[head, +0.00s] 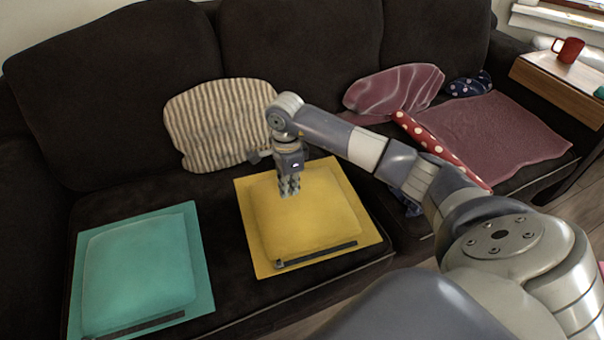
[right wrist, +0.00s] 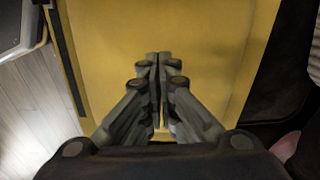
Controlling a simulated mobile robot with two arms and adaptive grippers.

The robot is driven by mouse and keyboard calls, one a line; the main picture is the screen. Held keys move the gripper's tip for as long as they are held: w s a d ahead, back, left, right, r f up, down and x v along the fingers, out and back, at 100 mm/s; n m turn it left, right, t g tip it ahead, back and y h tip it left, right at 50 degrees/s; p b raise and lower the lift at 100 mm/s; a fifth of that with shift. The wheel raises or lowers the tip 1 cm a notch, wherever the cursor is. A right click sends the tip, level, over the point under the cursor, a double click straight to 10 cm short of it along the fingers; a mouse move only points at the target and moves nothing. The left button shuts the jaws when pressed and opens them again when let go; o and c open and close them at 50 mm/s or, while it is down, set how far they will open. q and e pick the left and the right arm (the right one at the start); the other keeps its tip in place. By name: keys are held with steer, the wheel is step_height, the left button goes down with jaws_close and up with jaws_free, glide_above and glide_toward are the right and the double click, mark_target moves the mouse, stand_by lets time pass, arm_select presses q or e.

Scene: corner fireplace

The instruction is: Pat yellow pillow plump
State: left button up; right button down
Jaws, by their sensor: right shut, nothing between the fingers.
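The yellow pillow (head: 312,222) lies flat on the dark sofa seat, with a flat yellow border and a dark strip along its front edge. It fills most of the right wrist view (right wrist: 200,60). My right gripper (head: 289,192) points down over the back part of the pillow, with its fingers together and nothing between them. In the right wrist view the closed fingertips (right wrist: 158,58) lie over the yellow surface. I cannot tell whether they touch it. My left gripper is in neither view.
A teal pillow (head: 140,265) lies to the left. A striped cushion (head: 215,120) leans on the sofa back (head: 110,90). A plum blanket (head: 500,135), a purple cushion (head: 400,88) and a red dotted roll (head: 440,150) lie to the right. A red mug (head: 568,50) stands on the wooden armrest tray (head: 560,82).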

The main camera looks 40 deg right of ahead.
mark_target(290, 201)
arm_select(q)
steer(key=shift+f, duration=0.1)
arm_select(e)
steer(key=shift+f, duration=0.1)
stand_by(0.4)
